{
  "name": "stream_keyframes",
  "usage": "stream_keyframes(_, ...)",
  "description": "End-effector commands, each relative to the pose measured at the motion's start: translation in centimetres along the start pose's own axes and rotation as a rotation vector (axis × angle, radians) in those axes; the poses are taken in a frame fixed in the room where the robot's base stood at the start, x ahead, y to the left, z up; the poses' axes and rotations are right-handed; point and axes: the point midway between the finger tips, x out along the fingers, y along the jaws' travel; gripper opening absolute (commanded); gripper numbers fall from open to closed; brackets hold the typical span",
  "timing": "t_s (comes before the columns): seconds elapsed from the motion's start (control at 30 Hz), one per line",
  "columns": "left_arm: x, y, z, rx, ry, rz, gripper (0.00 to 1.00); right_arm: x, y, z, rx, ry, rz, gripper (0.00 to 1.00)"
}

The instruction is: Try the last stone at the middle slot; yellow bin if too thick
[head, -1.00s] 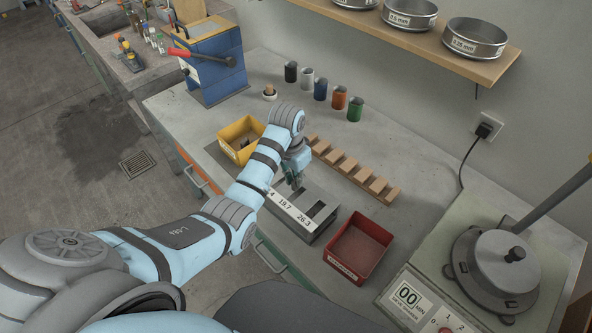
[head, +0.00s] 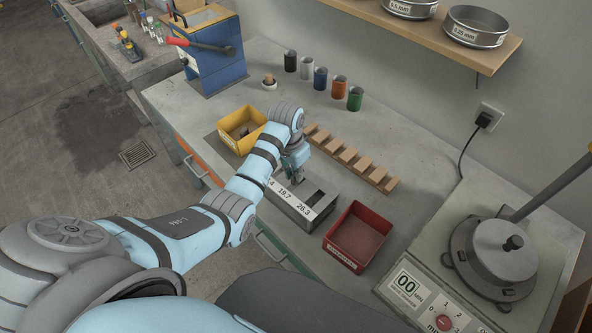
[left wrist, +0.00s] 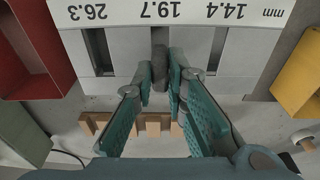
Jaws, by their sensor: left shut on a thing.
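My left gripper (left wrist: 161,68) is shut on a dark grey stone (left wrist: 159,66), held between its teal fingertips. In the left wrist view the stone is in line with the middle slot of the grey gauge block (left wrist: 235,62), marked 19.7. I cannot tell how deep the stone sits in the slot. In the head view the left gripper (head: 298,177) is over the gauge block (head: 327,209) and hides part of it; the stone is hard to make out there. The yellow bin (head: 226,138) stands behind and left of the gauge, with something dark inside. My right gripper is not in view.
A red bin (head: 341,258) stands right of the gauge. A notched wooden rack (head: 350,158) lies behind it, its notches looking empty. Several coloured cups (head: 320,78) line the back.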

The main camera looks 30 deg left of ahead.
Motion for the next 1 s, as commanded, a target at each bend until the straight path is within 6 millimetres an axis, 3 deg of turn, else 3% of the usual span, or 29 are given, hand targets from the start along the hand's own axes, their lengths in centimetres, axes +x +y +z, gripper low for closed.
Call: stream_keyframes(1.0,0.69,0.01,0.07,0.0,0.0,0.0,0.0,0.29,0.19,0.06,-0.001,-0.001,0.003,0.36)
